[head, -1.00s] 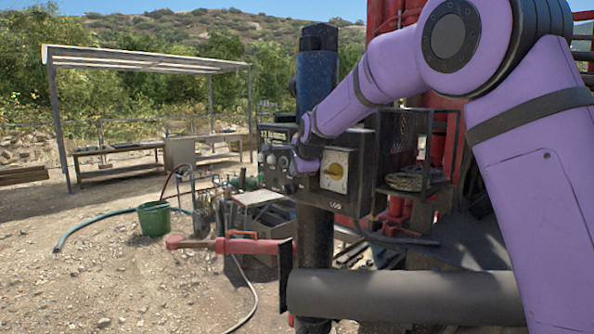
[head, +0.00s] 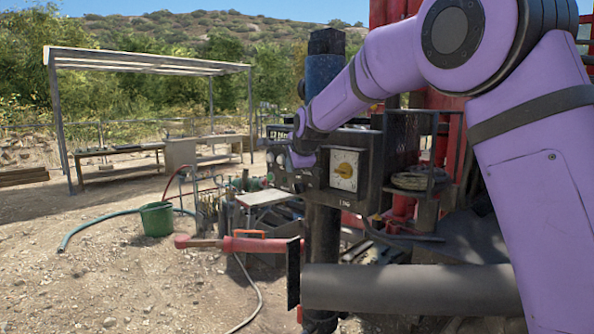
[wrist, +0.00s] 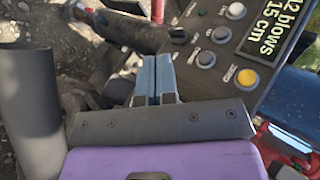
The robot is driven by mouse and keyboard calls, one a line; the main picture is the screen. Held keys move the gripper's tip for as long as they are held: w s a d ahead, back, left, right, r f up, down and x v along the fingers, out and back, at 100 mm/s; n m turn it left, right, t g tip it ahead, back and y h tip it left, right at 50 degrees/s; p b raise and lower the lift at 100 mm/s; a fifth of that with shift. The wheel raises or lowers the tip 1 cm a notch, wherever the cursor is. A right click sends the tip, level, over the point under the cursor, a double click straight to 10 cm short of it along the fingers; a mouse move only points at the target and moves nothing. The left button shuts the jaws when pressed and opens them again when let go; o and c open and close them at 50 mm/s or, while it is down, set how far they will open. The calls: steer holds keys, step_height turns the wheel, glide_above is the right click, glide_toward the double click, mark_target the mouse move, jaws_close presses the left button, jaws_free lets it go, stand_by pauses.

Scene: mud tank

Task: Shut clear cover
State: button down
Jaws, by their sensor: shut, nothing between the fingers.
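I cannot make out a clear cover in either view. My gripper (wrist: 156,62) is shut and empty, its blue-grey fingers together beside the panel's button edge; I cannot tell whether they touch it. In the head view my wrist is in front of the box's left end, and the fingers cannot be made out.
A thick grey pipe (head: 410,289) crosses low in front. A red-handled bar (head: 240,245) lies left of it. A green bucket (head: 156,219) and a hose stand on the gravel. A red rig with shelves is behind the box. The gravel at left is mostly open.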

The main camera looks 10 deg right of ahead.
steer(key=s+a+r, duration=0.2)
steer(key=a+r, duration=0.2)
steer(key=s+d+r+n+g, duration=0.1)
steer(key=s+d+n, duration=0.2)
steer(key=s+d, duration=0.65)
steer(key=s+d+r+n+g, duration=0.15)
steer(key=s+d+n, duration=0.35)
steer(key=s, duration=0.7)
steer(key=s+d+f+n, duration=0.2)
steer(key=s+f, duration=0.1)
steer(key=s, duration=0.6)
steer(key=s+d+f+n+g+h, duration=0.1)
steer(key=s+d+f+n, duration=0.2)
steer(key=s, duration=0.5)
steer(key=s+d+f+n+h, duration=0.1)
steer(key=s+f, duration=0.3)
steer(key=s, duration=0.5)
steer(key=shift+s+d+n, duration=0.35)
steer(key=shift+d+n, duration=0.3)
steer(key=shift+n, duration=0.15)
